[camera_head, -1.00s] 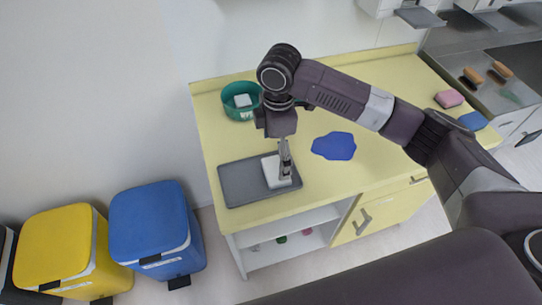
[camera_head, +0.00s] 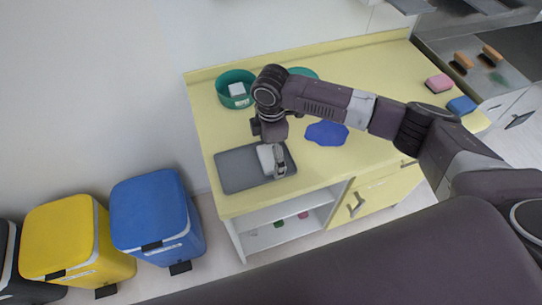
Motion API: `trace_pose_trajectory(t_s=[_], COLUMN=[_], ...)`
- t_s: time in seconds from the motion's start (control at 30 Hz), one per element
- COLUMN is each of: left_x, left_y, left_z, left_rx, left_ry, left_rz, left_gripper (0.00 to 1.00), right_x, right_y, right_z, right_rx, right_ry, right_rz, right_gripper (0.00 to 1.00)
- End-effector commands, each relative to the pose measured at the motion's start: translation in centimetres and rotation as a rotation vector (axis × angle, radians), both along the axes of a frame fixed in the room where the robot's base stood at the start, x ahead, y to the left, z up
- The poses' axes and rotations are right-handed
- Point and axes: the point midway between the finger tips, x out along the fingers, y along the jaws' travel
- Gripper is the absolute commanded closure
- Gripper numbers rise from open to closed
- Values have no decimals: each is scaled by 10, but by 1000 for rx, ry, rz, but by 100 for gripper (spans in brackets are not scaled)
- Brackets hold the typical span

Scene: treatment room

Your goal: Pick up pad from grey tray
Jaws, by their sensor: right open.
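A white pad (camera_head: 265,157) lies in the grey tray (camera_head: 237,174), toward the tray's right side. My right gripper (camera_head: 279,166) is open and points down over the pad's right edge, its fingers overlapping the pad in this view. I cannot tell whether the fingers touch the pad or straddle it. Part of the pad is hidden behind the gripper. My left gripper is not in view.
A green bowl (camera_head: 221,91) with a white item stands behind the tray, and another green bowl (camera_head: 304,72) is partly hidden by my arm. Blue (camera_head: 152,216) and yellow (camera_head: 64,239) bins stand left of the yellow counter (camera_head: 366,80).

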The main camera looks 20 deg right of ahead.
Motion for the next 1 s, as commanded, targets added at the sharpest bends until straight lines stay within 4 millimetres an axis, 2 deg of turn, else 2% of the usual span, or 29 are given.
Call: trace_pose_trajectory(t_s=[0.03, 0.3, 0.33, 0.63, 0.77, 0.87, 1.0], left_x=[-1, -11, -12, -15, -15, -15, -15], left_y=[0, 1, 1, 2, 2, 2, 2], left_z=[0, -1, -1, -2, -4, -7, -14], left_rx=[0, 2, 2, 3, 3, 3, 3], left_ry=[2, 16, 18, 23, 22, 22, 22], left_rz=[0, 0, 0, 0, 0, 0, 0], left_gripper=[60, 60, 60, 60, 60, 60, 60], right_x=[0, 0, 0, 0, 1, 1, 2], right_y=[0, 0, 0, 0, 1, 1, 1], right_z=[0, 0, 1, 2, 9, 21, 48], right_rx=[0, 0, 0, 1, 1, 3, 3], right_ry=[0, -1, -1, -1, -3, -4, -6], right_rz=[0, 0, 0, 0, 1, 2, 1], right_gripper=[11, 40, 42, 42, 42, 42, 42])
